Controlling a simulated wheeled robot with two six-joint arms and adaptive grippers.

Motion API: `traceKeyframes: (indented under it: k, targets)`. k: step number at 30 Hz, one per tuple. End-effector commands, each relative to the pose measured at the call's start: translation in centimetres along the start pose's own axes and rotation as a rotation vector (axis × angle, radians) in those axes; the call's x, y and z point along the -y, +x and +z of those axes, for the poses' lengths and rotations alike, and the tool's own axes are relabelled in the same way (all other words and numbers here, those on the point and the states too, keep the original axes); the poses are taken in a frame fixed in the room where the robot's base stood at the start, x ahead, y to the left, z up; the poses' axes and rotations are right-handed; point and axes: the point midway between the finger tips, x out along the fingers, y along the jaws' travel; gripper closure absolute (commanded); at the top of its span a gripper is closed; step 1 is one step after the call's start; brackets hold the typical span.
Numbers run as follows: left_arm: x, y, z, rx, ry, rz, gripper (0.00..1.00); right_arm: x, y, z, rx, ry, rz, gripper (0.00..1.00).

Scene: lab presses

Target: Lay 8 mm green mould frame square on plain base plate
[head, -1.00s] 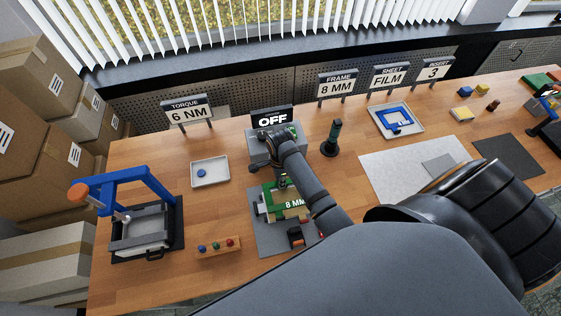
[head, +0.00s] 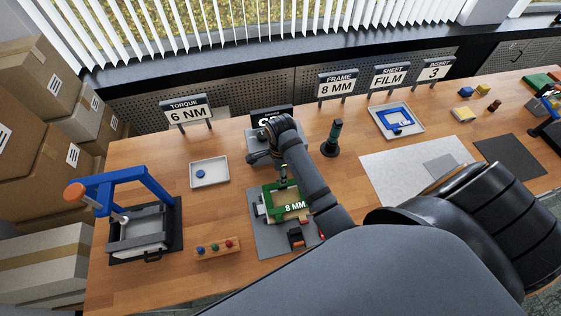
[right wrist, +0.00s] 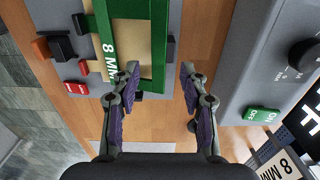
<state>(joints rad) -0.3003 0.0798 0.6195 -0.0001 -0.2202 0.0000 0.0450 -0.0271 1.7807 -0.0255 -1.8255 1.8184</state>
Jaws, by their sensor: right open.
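The green mould frame marked 8 MM (head: 272,211) lies on a grey station on the bench. In the right wrist view the frame (right wrist: 107,42) shows a tan surface inside its opening and a tan strip past its lettered side. I take this tan surface for the base plate (right wrist: 133,45); frame and plate edges look about parallel. My right gripper (head: 283,172) is above the frame's far side. In the right wrist view the gripper (right wrist: 159,80) is open and empty, the left fingertip overlapping the frame's edge in the picture. My left gripper is not in view.
A grey control unit (right wrist: 252,85) stands close beyond the frame. A blue-handled press (head: 125,180) is at left, a button block (head: 217,247) in front. A tray (head: 420,123) holds a blue frame at the back right.

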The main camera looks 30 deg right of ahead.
Motion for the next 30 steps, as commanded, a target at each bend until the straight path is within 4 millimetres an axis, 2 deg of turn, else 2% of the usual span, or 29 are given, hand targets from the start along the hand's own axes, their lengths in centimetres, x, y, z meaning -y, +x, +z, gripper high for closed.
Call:
traceKeyframes:
  k: [1,6,7,9,30]
  targets:
    - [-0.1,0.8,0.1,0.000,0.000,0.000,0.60,0.1,-0.9,0.1,0.002,0.000,-0.006,0.56]
    - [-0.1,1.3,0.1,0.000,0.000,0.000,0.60,0.1,-5.0,0.0,0.001,0.000,-0.005,0.56]
    - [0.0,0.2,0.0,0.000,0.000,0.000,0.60,0.0,-6.1,0.0,0.000,0.000,-0.001,0.56]
    - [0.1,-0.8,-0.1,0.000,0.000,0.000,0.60,0.0,-7.0,0.0,0.000,0.000,0.000,0.56]
    - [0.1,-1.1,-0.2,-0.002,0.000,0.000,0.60,0.0,-7.2,0.0,0.001,0.000,-0.002,0.56]
